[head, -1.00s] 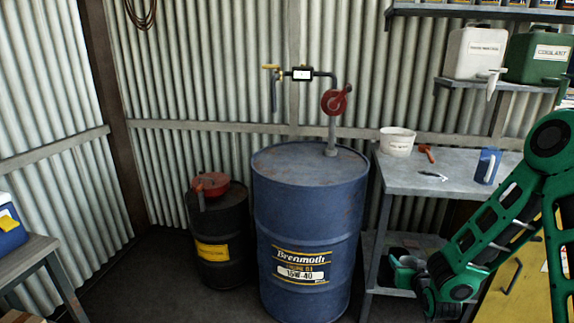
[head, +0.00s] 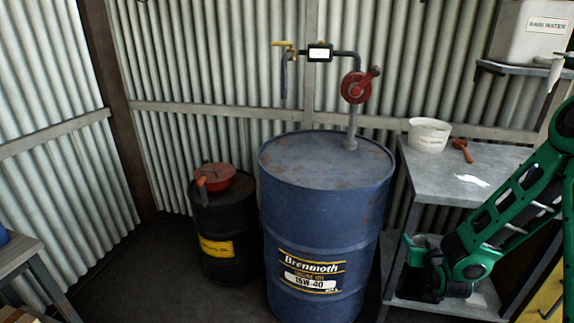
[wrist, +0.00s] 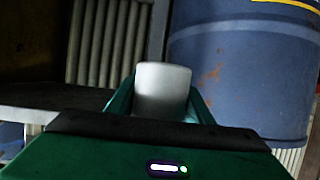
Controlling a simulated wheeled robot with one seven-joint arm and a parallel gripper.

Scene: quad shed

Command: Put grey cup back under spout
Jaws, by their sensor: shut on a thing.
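The grey cup (wrist: 163,92) is between the fingers of my gripper (wrist: 160,103) in the wrist view, held with its pale side showing. In the head view my gripper (head: 412,258) is low, beside the blue drum's right side and by the workbench's lower shelf; I cannot make out the cup there. The spout (head: 284,82) is a short grey pipe hanging from a yellow-handled tap, high above the left part of the drum, at the end of the pump's pipe. No cup is under it.
The blue drum (head: 322,225) carries a red pump (head: 357,87) and a small meter (head: 320,53). A dark drum with a red funnel (head: 222,178) stands to its left. The workbench (head: 470,165) holds a white tub (head: 428,135) and an orange scoop (head: 462,150). Floor is open at left.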

